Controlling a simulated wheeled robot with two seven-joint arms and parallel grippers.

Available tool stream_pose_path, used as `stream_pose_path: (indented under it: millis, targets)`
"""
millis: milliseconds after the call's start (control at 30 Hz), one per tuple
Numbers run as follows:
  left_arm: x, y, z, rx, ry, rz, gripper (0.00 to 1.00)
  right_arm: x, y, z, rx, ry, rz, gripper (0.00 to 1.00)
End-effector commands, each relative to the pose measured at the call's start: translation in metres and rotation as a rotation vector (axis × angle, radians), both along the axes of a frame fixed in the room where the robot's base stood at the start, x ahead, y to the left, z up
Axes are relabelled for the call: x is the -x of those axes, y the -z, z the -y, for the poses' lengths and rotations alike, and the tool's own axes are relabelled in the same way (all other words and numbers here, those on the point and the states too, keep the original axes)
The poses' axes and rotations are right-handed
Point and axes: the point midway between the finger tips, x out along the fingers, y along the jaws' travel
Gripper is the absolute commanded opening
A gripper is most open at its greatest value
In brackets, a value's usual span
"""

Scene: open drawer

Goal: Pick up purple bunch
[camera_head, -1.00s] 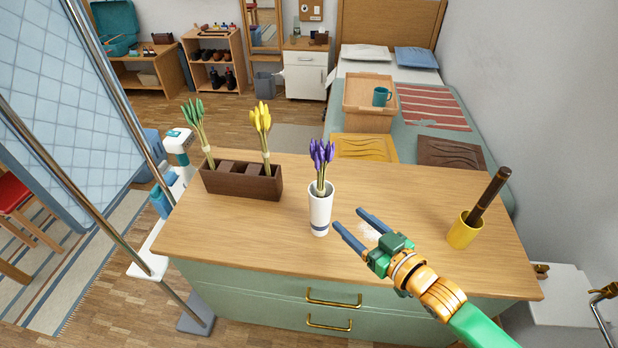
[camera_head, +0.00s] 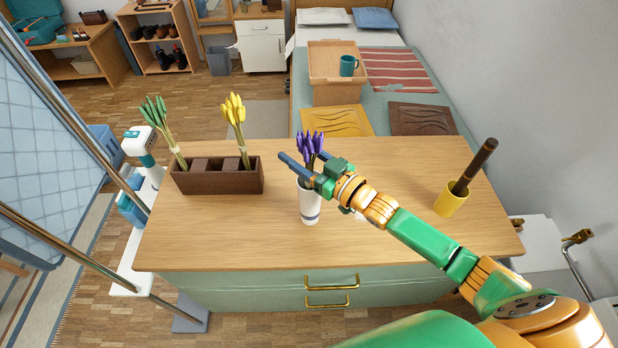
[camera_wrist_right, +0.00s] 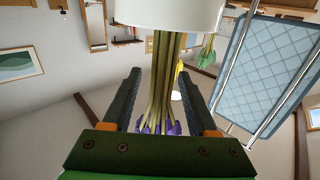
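The purple bunch (camera_head: 311,146) stands upright in a white vase (camera_head: 310,210) on the wooden dresser top. My right gripper (camera_head: 302,158) is at the bunch, just above the vase rim, with its fingers pointing left. In the right wrist view, which is upside down, the bunch's green stems (camera_wrist_right: 165,75) run between the two open fingers (camera_wrist_right: 162,88), with a gap visible on each side. The vase (camera_wrist_right: 170,12) is at the top of that view and the purple buds are near the gripper's palm. My left gripper is not in view.
A brown planter (camera_head: 217,181) holding a green bunch (camera_head: 162,128) and a yellow bunch (camera_head: 235,120) stands to the left. A yellow cup (camera_head: 451,201) with a dark stick-like object stands to the right. The dresser top (camera_head: 240,240) is clear in front.

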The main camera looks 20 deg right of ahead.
Motion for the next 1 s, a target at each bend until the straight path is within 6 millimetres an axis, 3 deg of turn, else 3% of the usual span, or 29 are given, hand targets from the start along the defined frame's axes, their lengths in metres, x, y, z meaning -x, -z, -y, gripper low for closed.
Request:
stream_pose_path:
  millis: [33,200,1000]
  targets:
    - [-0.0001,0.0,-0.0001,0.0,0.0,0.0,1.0,0.0,0.0,0.0001,0.0,0.0,0.0,0.42]
    - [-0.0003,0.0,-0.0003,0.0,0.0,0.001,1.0,0.0001,0.0,0.0002,0.0,0.0,0.0,0.0]
    - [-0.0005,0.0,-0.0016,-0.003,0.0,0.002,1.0,0.0004,0.0007,0.0003,0.001,0.0,-0.002,0.0]
